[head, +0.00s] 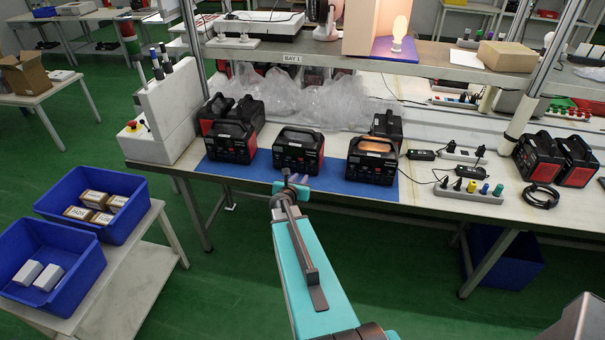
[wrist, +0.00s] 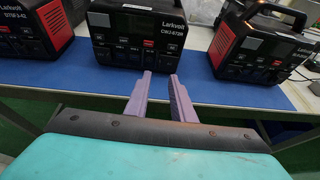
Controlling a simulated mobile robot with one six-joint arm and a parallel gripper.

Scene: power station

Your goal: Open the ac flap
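Three black-and-red power stations stand in a row on a blue mat (head: 335,184). The middle power station (head: 298,150) faces me and also shows in the wrist view (wrist: 150,35), with its label and a row of small front panels. I cannot tell which panel is the ac flap. The left power station (head: 229,142) and the right power station (head: 372,161) stand apart on either side. My gripper (wrist: 161,76) is open and empty, its two purple fingers apart, in front of the middle station's lower front and not visibly touching it. It also shows in the head view (head: 290,180).
More power stations stand behind the row, and two (head: 555,158) stand at the right end of the bench. A grey strip with coloured plugs (head: 468,192) and a black cable (head: 541,197) lie right of the mat. Blue bins (head: 97,203) stand at the left. A shelf (head: 430,62) runs above.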

